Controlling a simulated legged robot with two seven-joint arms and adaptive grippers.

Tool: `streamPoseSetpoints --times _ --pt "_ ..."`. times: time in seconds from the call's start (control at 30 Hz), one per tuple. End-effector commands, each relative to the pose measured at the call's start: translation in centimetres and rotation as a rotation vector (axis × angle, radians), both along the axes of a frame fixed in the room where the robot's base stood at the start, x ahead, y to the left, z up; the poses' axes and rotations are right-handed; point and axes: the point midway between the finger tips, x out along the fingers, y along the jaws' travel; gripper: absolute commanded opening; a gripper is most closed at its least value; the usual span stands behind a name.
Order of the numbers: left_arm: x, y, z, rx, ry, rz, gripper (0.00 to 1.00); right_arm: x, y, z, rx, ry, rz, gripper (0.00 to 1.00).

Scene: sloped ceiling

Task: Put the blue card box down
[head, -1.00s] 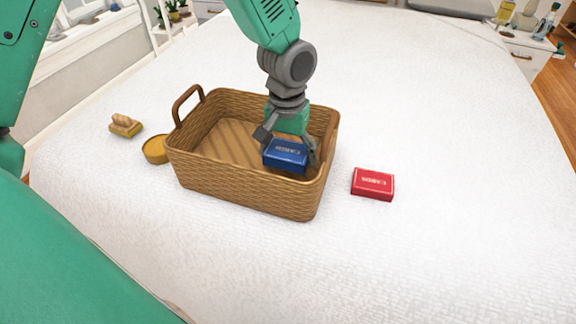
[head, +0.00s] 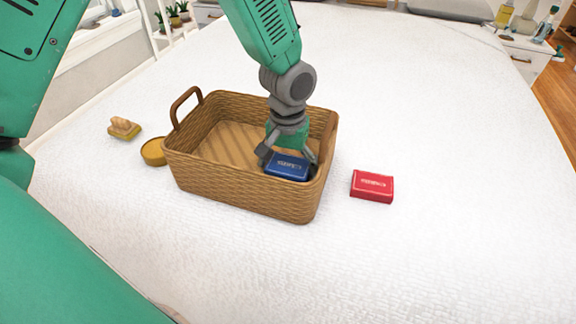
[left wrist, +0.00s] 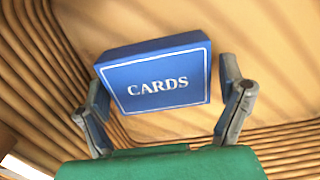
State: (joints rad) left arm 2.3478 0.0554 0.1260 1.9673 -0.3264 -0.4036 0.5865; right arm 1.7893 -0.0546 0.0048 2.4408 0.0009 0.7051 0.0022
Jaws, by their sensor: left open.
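The blue card box (head: 288,168) is inside the wicker basket (head: 240,193), towards its right end. In the left wrist view the box (left wrist: 155,75) shows its face lettered CARDS, slightly tilted in the picture, above the basket floor. My left gripper (head: 287,160) reaches down into the basket with one finger on each side of the box. Its jaws are open; a gap shows at the right finger, and the left finger is close to the box edge. I cannot tell whether the box rests fully on the floor. My right gripper is not in view.
A red card box (head: 372,186) lies on the white bed-like surface (head: 450,150) right of the basket. The basket's walls and handle (head: 186,103) stand up around my gripper.

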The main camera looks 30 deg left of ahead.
Motion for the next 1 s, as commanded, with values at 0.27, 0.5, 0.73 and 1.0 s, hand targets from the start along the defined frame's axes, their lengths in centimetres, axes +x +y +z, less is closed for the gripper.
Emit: streamPoseSetpoints --times 0.27,0.5,0.73,1.0 --pt "0.1 0.0 4.9 -0.001 -0.005 0.001 0.89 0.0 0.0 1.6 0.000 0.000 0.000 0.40" --pt "0.1 0.1 7.2 -0.001 -0.001 0.000 0.89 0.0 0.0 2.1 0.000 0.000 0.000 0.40" --pt "0.1 0.1 7.3 -0.001 0.000 0.000 0.89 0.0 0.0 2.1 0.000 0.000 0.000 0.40" --pt "0.1 0.1 7.3 0.000 -0.001 0.000 0.89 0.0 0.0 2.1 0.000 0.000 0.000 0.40"
